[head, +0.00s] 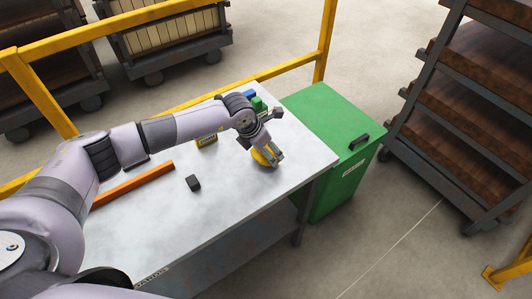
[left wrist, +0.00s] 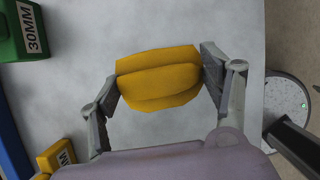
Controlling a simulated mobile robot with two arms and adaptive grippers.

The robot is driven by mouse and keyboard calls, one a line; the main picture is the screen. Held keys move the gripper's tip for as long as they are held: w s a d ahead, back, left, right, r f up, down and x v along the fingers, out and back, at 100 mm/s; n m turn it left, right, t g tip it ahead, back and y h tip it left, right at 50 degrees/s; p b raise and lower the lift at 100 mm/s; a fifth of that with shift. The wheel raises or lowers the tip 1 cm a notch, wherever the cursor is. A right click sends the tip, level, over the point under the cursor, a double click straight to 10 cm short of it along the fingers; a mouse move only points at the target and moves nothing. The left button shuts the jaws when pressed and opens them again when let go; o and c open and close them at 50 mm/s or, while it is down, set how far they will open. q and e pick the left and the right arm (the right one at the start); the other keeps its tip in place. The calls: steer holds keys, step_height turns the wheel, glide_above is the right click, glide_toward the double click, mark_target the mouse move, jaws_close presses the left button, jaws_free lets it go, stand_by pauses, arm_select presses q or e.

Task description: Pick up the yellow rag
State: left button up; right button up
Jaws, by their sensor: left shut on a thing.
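The yellow rag (left wrist: 158,80) is a folded, plump bundle in the left wrist view, squeezed between both fingers. In the head view the rag (head: 261,158) shows partly below the fingers, near the right end of the grey table (head: 232,178). My left gripper (head: 272,154) is shut on the rag; its fingers (left wrist: 158,88) press on the rag's two sides in the left wrist view. The rag is at or just above the tabletop; I cannot tell which. My right gripper is not in view.
A green block (left wrist: 22,28), a blue block (head: 249,94) and a yellow block (head: 207,140) stand at the table's back. A dark block (head: 193,183) and an orange bar (head: 133,185) lie left. A green bin (head: 322,118) stands right, by the rack (head: 470,110). Yellow rails (head: 150,20) run behind.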

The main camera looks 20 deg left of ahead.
arm_select(q)
step_height(320, 180, up, 18)
steer(key=b, duration=0.3)
steer(key=o, duration=0.6)
steer(key=c, duration=0.5)
